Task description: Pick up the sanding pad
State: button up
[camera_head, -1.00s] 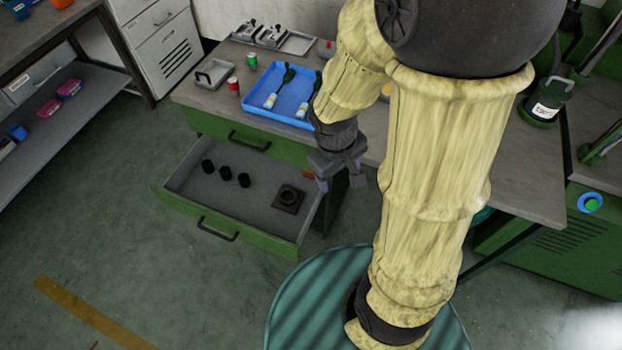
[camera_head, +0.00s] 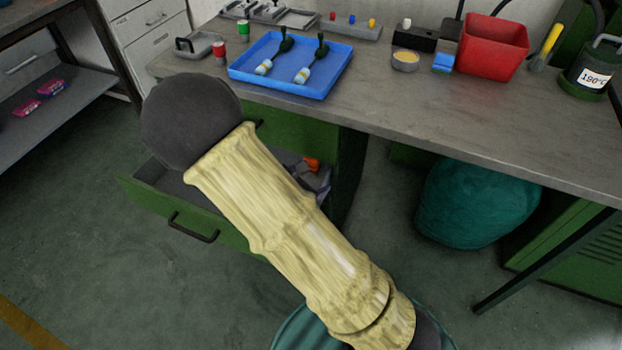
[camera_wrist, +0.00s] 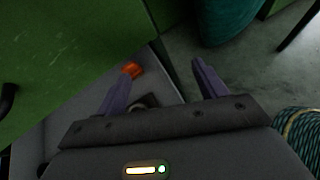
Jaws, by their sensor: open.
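A small orange piece (camera_head: 312,163), which I take to be the sanding pad, lies in the open green drawer (camera_head: 190,222) near its back right corner. In the wrist view the orange piece (camera_wrist: 132,70) shows just beyond the left fingertip. My gripper (camera_wrist: 161,71) is open and empty, its two purple-grey fingers spread wide, with the right finger towards the floor side of the drawer wall. A dark part (camera_wrist: 148,101) shows low between the fingers. In the head view my arm hides most of the drawer and much of the gripper.
A teal sack (camera_head: 475,205) is under the bench.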

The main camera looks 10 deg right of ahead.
jog(key=w+a+f+n+t+y+b, duration=0.1)
jog(key=w+a+f+n+t+b, duration=0.2)
jog(key=a+f+n, duration=0.1)
jog(key=shift+w+a+f+n, duration=0.15)
jog(key=shift+a+f+n, duration=0.25)
jog(key=shift+a+f, duration=0.4)
jog(key=shift+d+f, duration=0.1)
jog(key=b, duration=0.5)
send_near(311, 164)
jog(key=shift+w+d+r, duration=0.25)
jog(key=shift+w+d, duration=0.45)
jog(key=shift+d, duration=0.3)
jog(key=shift+w+d+y, duration=0.2)
jog(key=shift+w+y, duration=0.1)
